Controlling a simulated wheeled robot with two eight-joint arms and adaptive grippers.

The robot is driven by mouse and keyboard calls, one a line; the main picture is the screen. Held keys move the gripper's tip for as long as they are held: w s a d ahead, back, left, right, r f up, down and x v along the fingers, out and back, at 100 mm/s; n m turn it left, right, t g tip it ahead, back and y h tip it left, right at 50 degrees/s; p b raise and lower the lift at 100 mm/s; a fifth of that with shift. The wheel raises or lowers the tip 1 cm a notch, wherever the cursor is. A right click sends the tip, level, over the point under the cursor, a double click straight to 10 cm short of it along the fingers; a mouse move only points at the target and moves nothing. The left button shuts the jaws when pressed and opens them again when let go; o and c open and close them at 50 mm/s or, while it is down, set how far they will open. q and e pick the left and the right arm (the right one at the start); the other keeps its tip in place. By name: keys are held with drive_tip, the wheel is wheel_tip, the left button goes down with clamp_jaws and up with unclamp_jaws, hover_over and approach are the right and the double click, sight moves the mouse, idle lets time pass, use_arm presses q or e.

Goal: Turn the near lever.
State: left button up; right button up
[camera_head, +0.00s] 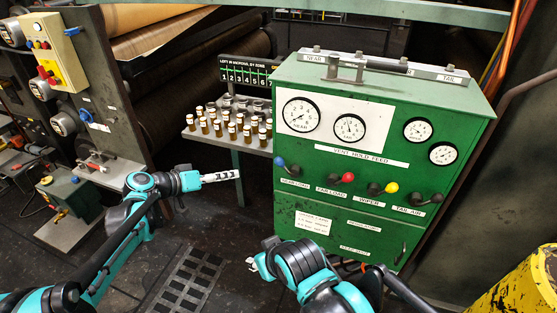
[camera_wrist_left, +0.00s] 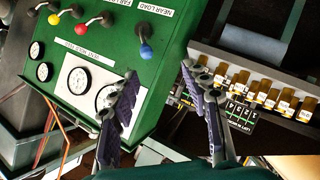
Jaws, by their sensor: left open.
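The near lever, with a blue knob (camera_head: 280,162), is at the left of the lever row on the green cabinet (camera_head: 340,225), above a NEAR LOAD label. My left gripper (camera_head: 236,174) is left of the knob and points toward the cabinet. In the left wrist view the gripper (camera_wrist_left: 158,72) is open with nothing between its fingers, and the blue knob (camera_wrist_left: 146,52) lies beyond the fingertips, apart from them. My right gripper (camera_head: 253,263) is low in front of the cabinet; its finger state is unclear.
Other levers have red (camera_head: 348,177), yellow (camera_head: 391,187) and black (camera_head: 437,198) knobs. A shelf of small bottles (camera_head: 230,124) stands left of the cabinet. A yellow drum (camera_head: 525,285) is at the lower right. A floor grating (camera_head: 185,283) lies below.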

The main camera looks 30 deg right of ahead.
sight(276, 163)
use_arm(q)
drive_tip(key=w+d+f+m+g+h, duration=0.1)
drive_tip(key=d, duration=0.5)
drive_tip(key=d+f+m+g+h, duration=0.1)
drive_tip(key=d+f+h, duration=0.1)
drive_tip(key=d, duration=0.5)
drive_tip(key=w+d+f+m+g+h+b, duration=0.1)
drive_tip(key=d+f+h, duration=0.1)
drive_tip(key=d, duration=0.4)
drive_tip(key=shift+w+d+f+m, duration=0.15)
drive_tip(key=shift+w+d+m, duration=0.05)
drive_tip(key=shift+w+m, duration=0.1)
drive_tip(key=shift+d, duration=0.5)
drive_tip(key=shift+c, duration=0.4)
clamp_jaws()
